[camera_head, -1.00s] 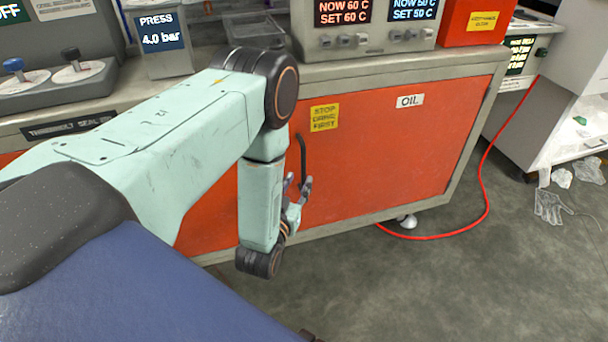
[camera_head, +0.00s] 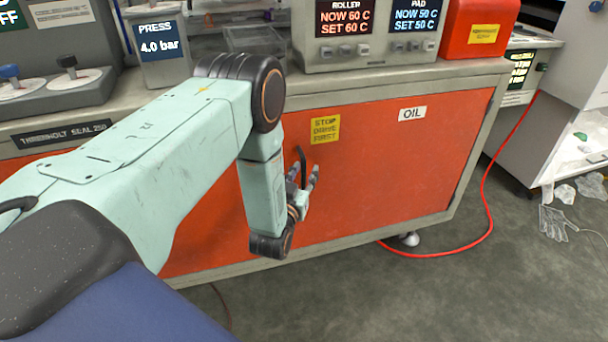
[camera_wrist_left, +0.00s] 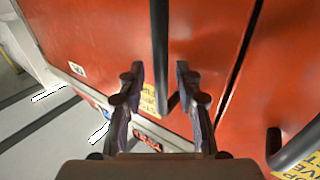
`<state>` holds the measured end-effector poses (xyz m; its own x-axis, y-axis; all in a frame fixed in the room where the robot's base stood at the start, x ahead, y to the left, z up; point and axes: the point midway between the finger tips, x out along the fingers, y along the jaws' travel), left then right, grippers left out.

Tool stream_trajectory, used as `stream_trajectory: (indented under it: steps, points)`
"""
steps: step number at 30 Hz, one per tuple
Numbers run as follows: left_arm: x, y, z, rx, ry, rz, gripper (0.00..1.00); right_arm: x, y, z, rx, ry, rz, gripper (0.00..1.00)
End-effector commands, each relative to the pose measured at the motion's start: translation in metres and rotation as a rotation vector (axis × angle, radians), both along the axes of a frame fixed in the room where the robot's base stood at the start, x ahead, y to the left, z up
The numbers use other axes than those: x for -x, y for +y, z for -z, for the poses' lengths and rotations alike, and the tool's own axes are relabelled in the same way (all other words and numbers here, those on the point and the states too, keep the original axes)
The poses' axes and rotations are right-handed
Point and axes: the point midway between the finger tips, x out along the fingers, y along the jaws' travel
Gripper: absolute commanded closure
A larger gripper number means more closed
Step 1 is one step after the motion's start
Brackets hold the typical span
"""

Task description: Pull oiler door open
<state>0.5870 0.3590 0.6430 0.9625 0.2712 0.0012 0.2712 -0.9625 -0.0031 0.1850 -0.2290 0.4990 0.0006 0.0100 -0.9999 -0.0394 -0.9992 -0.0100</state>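The oiler door is the red panel (camera_head: 400,160) with a white OIL label (camera_head: 412,114) and a yellow stop sign (camera_head: 325,129). It looks shut in the head view. Its dark upright handle (camera_head: 300,160) is near its left side, partly hidden by my left gripper (camera_head: 311,176). In the left wrist view, the handle bar (camera_wrist_left: 159,45) runs between the two fingers of my left gripper (camera_wrist_left: 160,72). The fingers are open, with a visible gap on each side of the bar. My right gripper is not in view.
A second dark handle (camera_wrist_left: 292,148) shows at the lower right of the wrist view, past a dark panel gap (camera_wrist_left: 240,60). A red hose (camera_head: 487,190) runs over the floor at the right. The grey floor (camera_head: 400,290) before the cabinet is mostly clear.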

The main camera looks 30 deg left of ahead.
Motion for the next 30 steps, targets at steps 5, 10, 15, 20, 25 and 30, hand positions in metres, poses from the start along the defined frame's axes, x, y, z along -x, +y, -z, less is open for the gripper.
stream_trajectory:
  steps: [5,10,15,20,25,30]
  points:
    - [-0.0006,-0.0009,-0.0001,0.000,0.000,0.000,0.73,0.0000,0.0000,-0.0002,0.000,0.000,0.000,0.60]
    - [-0.0004,-0.0007,0.0000,0.000,0.000,0.000,0.88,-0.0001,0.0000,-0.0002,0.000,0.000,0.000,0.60]
    - [-0.0003,-0.0006,0.0000,0.000,0.000,0.000,1.00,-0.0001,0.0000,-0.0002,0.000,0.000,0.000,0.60]
    - [-0.0003,-0.0006,0.0001,0.000,0.000,0.000,1.00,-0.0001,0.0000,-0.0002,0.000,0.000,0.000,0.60]
    - [-0.0001,-0.0004,0.0003,0.000,0.001,-0.001,1.00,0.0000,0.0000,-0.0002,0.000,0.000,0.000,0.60]
    - [0.0001,-0.0003,0.0005,0.000,0.001,-0.001,1.00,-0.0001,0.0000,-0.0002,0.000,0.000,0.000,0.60]
